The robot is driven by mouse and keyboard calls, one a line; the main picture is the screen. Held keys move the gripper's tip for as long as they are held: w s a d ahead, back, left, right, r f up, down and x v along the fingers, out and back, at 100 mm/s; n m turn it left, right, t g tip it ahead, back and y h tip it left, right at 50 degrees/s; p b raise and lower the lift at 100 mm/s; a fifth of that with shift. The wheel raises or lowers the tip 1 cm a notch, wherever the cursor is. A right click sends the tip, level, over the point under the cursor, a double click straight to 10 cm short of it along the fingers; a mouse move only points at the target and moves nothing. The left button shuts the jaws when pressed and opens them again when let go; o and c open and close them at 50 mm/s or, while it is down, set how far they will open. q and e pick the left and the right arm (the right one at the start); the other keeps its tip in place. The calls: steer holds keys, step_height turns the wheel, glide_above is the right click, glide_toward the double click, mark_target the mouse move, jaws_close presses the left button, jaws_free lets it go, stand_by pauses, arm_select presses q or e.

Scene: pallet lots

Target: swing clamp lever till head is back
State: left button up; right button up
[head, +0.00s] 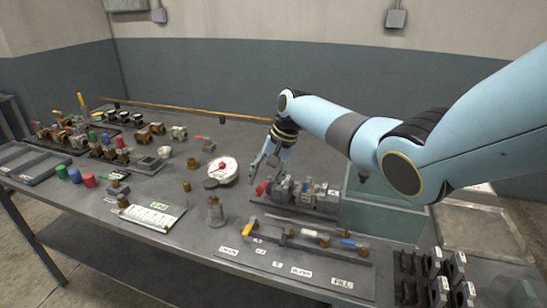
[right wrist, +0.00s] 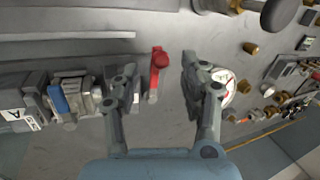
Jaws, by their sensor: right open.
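A red lever (head: 262,188) sticks out at the left end of a grey metal clamp assembly (head: 310,193) on the bench. In the right wrist view the red lever (right wrist: 157,72) shows between my two fingers, with clear gaps on both sides. My right gripper (head: 264,160) is open and empty, just above and behind the lever in the head view; it also shows in the right wrist view (right wrist: 156,80). I cannot tell the height between fingers and lever. The clamp head's position is too small to tell. My left gripper is out of view.
A white round dial (head: 222,170) stands left of the gripper. In front lies a labelled board (head: 290,262) with yellow and blue pieces. A clear-sided bin (head: 378,218) stands to the right. Valves and fittings crowd the left; bare bench (head: 200,240) lies at the front.

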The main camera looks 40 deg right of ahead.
steer(key=v, duration=0.9)
steer(key=shift+r, duration=0.15)
